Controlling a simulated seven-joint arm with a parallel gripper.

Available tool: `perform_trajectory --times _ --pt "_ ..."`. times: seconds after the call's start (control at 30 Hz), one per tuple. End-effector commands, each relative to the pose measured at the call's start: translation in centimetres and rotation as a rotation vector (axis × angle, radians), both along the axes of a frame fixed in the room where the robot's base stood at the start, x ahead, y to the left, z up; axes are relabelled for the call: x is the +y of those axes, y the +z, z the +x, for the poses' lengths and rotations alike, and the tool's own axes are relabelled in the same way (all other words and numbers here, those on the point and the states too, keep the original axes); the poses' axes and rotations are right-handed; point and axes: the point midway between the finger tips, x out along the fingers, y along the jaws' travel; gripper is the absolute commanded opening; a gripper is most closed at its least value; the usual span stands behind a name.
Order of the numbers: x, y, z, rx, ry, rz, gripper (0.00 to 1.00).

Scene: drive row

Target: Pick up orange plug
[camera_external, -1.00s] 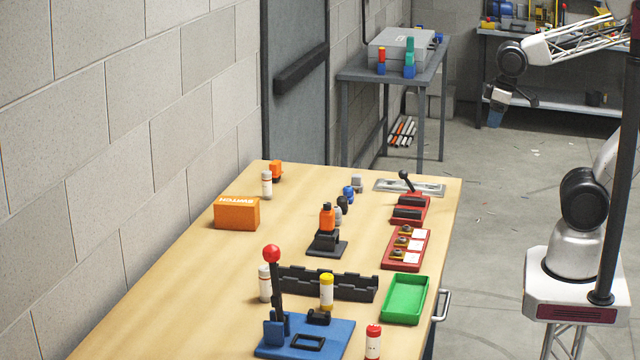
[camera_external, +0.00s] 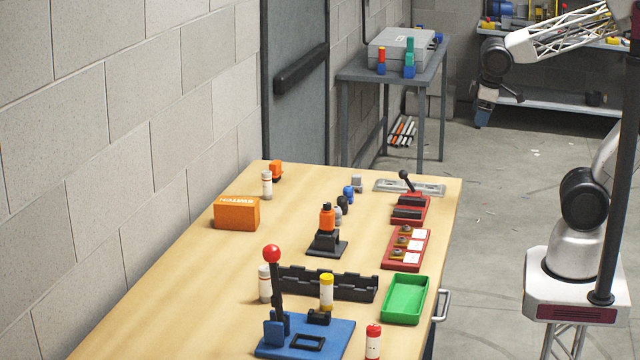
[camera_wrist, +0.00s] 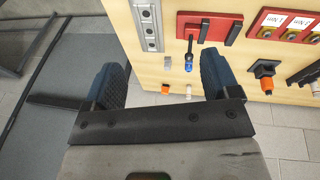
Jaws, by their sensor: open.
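An orange plug (camera_external: 327,218) stands upright in a black block on the table in the external view; in the wrist view it shows at the right (camera_wrist: 267,84). A second small orange piece (camera_external: 276,168) with a dark lower part stands at the far left of the table; an orange piece also shows low between my fingers in the wrist view (camera_wrist: 166,88). My gripper (camera_external: 484,112) hangs in the air beyond the table's right edge, far from both orange pieces. In the wrist view my gripper (camera_wrist: 164,62) has two dark blue fingers wide apart with nothing held.
An orange SWITCH box (camera_external: 237,213), a black rack (camera_external: 328,285), a blue lever base (camera_external: 335,335) with a red-knobbed lever, and a green tray (camera_external: 404,298) stand on the table (camera_external: 190,270). Red panels (camera_external: 406,249) line its right side. Several small plugs stand behind the orange plug.

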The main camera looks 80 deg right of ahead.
Motion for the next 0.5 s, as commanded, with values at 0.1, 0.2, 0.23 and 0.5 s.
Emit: perform_trajectory --times 0.1,0.2,0.23,0.5 --pt "-1.5 0.1 3.3 0.02 0.089 -0.114 0.82" --pt "-2.8 0.2 6.4 0.04 0.179 -0.222 0.82" --pt "-3.2 0.3 7.3 0.045 0.208 -0.255 0.82" --pt "-6.0 -0.1 16.4 0.11 0.473 -0.533 0.82"
